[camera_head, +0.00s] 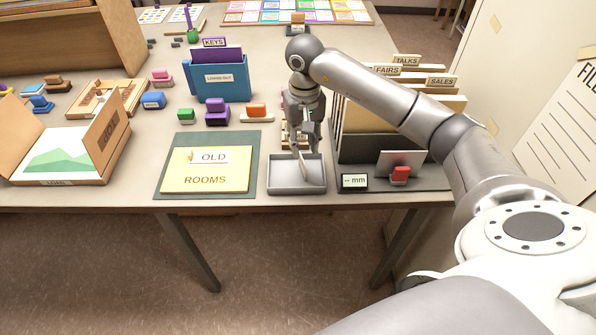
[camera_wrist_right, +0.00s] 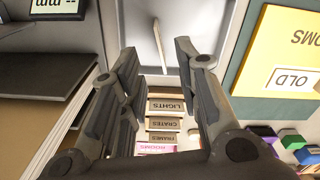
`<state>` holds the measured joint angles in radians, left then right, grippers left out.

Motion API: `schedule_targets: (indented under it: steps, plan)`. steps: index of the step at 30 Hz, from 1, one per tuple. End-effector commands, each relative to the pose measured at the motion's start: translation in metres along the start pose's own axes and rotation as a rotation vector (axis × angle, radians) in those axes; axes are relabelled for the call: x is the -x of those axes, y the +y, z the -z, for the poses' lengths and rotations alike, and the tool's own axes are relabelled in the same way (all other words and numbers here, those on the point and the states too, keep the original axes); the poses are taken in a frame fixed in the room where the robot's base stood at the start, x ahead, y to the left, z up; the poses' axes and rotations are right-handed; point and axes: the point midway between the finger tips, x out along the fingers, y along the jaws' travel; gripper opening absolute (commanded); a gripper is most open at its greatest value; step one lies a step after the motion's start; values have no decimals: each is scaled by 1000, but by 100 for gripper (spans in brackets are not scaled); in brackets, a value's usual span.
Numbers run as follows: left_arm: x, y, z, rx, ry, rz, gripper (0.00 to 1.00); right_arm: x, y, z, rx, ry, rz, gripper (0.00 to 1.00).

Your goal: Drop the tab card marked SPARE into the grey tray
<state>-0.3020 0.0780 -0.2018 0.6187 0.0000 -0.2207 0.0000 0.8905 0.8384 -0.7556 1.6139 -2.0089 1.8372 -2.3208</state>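The grey tray (camera_head: 283,187) sits at the table's front edge; part of it also shows at the top of the right wrist view (camera_wrist_right: 205,20). My right gripper (camera_head: 303,150) points down over the tray, and its fingers stand apart. A thin pale card (camera_head: 305,168) is below the fingers, seen nearly edge-on, within the tray's outline. In the right wrist view the card (camera_wrist_right: 159,45) shows as a narrow strip beyond the fingertips, with a gap on each side. Its marking cannot be read, and I cannot tell whether it touches the tray floor. My left gripper is not in view.
Tab pieces marked LIGHTS, CRATES and FRAMES (camera_wrist_right: 166,122) lie behind the tray, mostly hidden by my gripper. A file rack (camera_head: 372,148) and a small "mm" display (camera_head: 354,181) stand right of the tray. A green mat (camera_head: 167,180) with a yellow ROOMS folder (camera_head: 225,170) lies left.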

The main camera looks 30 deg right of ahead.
Motion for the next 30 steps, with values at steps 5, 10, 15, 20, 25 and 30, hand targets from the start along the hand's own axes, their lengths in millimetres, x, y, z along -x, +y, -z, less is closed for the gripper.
schedule_targets:
  steps: [5, 10, 15, 20, 25, 30]
  plan:
    - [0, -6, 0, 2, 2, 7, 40, 1, 0, 0, 0, 1, 0, 30]
    - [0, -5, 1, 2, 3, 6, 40, 15, 0, 1, 0, 4, 2, 30]
    - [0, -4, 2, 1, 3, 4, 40, 50, 0, 2, 0, 7, 2, 30]
    - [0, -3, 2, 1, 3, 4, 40, 88, 0, 2, 1, 6, 2, 30]
    - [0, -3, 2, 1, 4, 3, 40, 108, 0, 1, 0, 2, 0, 30]
    - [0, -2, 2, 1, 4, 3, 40, 118, 0, 1, -1, 1, 0, 30]
